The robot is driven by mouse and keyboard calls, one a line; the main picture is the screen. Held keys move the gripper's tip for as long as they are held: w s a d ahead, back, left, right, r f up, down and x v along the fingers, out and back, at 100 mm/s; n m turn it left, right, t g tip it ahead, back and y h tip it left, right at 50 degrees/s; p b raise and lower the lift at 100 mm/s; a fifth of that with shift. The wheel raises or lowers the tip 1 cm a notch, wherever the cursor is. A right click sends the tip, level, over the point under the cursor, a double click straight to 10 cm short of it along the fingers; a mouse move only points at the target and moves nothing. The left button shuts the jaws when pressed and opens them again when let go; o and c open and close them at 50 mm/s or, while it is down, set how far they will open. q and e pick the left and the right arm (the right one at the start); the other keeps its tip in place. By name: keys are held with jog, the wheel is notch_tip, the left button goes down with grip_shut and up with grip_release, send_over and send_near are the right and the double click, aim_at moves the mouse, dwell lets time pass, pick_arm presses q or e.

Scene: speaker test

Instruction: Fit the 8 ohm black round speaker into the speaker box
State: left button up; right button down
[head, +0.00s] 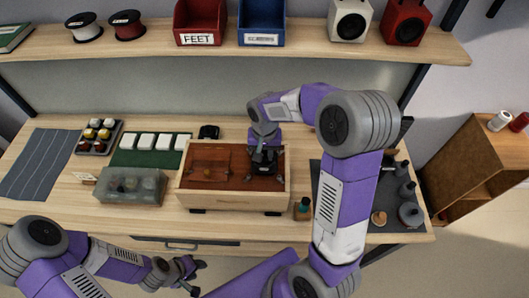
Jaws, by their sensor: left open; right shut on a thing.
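The open wooden box (234,201), which looks like the speaker box, stands on the bench with a reddish-brown inside. My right gripper (264,168) points down over the right part of this box. It is shut on a small dark thing, but the black fingers and the thing blend together, so I cannot tell if it is the 8 ohm black round speaker or if it touches the box floor. My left gripper (184,272) is open and empty in front of the bench edge, low and left of the box.
A clear lidded case (131,187) stands left of the box. Behind are a green mat (131,158) with white blocks, a tray of knobs (99,137) and a small black object (209,132). Bottles (408,190) stand on the right. A shelf (130,50) runs above.

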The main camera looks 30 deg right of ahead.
jog(key=shift+f+b, duration=1.1)
jog(key=shift+f, duration=0.35)
dwell(1.5)
jog(key=c, duration=0.8)
grip_release()
jog(key=shift+r, duration=0.1)
notch_tip(320, 180, up, 8)
jog(key=shift+f+p, duration=0.25)
jog(key=shift+p, duration=0.3)
